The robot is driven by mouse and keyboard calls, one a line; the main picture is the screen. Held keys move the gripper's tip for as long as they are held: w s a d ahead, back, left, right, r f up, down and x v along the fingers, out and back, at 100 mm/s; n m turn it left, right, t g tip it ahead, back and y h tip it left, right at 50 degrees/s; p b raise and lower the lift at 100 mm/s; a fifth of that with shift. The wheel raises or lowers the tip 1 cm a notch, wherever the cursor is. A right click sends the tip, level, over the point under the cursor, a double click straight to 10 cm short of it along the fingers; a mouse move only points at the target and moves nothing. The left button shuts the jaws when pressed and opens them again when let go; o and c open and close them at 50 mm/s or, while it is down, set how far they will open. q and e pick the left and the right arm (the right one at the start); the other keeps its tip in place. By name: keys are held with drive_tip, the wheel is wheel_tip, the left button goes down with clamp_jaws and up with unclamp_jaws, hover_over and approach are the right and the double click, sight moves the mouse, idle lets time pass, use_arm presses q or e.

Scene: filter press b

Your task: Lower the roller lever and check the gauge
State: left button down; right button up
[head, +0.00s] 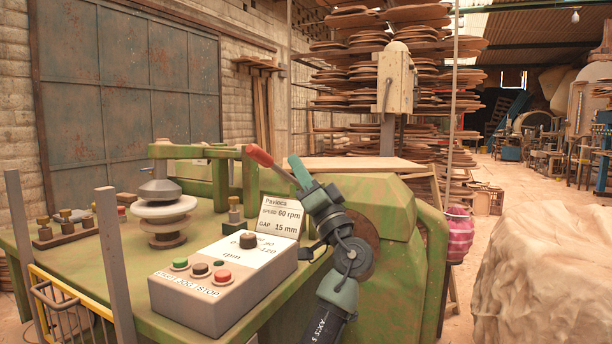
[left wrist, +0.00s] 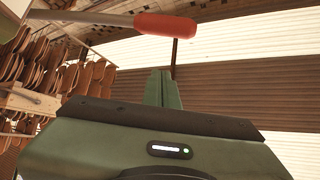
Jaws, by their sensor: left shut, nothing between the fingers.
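The lever has a red handle (head: 260,155) and a grey rod that slants down to the right, partly hidden behind my left gripper. My left gripper (head: 297,164) is shut and empty, with its green fingertips close beside the rod. The left wrist view shows the red handle (left wrist: 166,25) just beyond the shut fingers (left wrist: 163,88), with a gap between. Whether the fingers touch the rod cannot be told. A knob (head: 248,241) with an rpm scale sits on the grey control box (head: 215,310). I cannot pick out a separate gauge. My right gripper is not in view.
A card (head: 280,216) reads speed 60 rpm, gap 15 mm. Green, black and red buttons line the control box's front. The green machine (head: 395,220) has stacked discs (head: 163,209) at left. A pink container (head: 460,235) and a cloth-like heap (head: 545,265) stand right.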

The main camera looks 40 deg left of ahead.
use_arm(q)
drive_tip(key=shift+v, duration=1.3)
drive_tip(key=shift+w, duration=0.15)
